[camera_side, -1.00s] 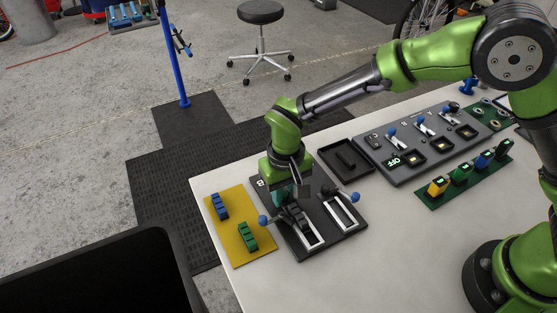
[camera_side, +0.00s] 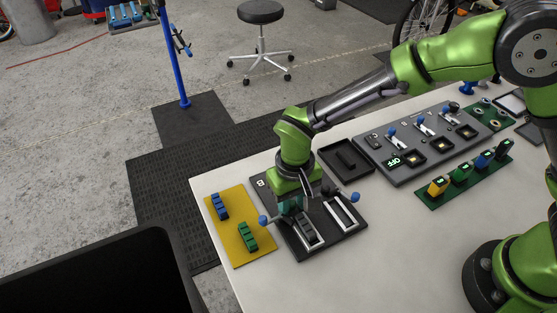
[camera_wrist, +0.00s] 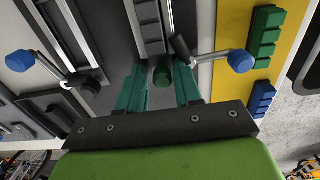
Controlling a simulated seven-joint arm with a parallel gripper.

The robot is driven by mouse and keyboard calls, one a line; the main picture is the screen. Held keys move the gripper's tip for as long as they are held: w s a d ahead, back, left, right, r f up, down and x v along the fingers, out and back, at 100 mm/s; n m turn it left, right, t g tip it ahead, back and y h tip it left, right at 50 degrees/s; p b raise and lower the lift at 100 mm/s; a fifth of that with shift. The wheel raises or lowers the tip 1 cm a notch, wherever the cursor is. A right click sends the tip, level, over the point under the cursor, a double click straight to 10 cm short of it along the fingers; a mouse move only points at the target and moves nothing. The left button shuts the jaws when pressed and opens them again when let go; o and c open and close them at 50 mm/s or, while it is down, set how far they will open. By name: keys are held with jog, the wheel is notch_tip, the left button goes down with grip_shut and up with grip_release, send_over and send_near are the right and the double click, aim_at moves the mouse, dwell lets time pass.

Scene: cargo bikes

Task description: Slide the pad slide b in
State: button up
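The panel (camera_side: 344,238) marked with a letter at its far left holds two pale-edged channels. A dark ribbed pad slide (camera_side: 309,229) sits in the left channel; it shows at the top of the wrist view (camera_wrist: 149,22). I cannot read which slide is b. My gripper (camera_side: 293,207) is low over the far end of that channel. In the wrist view its teal fingers (camera_wrist: 160,72) stand apart on both sides of a round green knob (camera_wrist: 161,78), with gaps visible. The side view hides the fingertips and knob.
Blue-knobbed levers stand left (camera_side: 263,220) and right (camera_side: 355,197) of the channels. A yellow board (camera_side: 228,238) with blue and green ribbed blocks lies left. A black tray (camera_side: 345,158) and a grey switch panel (camera_side: 400,177) lie behind right.

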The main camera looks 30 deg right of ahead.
jog(key=shift+s+a, duration=0.1)
jog(key=shift+a, duration=0.05)
notch_tip(320, 180, up, 2)
jog(key=shift+a+r, duration=0.15)
jog(key=shift+r, duration=1.15)
jog(key=w+r, duration=0.3)
jog(key=w, duration=0.3)
jog(key=shift+d, duration=0.2)
jog(key=shift+w, duration=0.15)
jog(key=s+d+r+m+t, duration=0.1)
jog(key=s+d+r+t, duration=0.1)
jog(key=s+d+r, duration=0.3)
jog(key=s+d+r+m+t+y, duration=0.1)
jog(key=s+d+r, duration=0.4)
jog(key=d, duration=0.6)
jog(key=s+d+r+m+t+y, duration=0.1)
jog(key=s+d+r+m+t, duration=0.1)
jog(key=s+d+r+t, duration=0.2)
jog(key=s+d+r, duration=0.1)
jog(key=s+d, duration=0.2)
jog(key=d, duration=0.1)
jog(key=shift+s+d+r, duration=0.25)
jog(key=shift+s+r, duration=0.05)
jog(key=shift+r, duration=0.05)
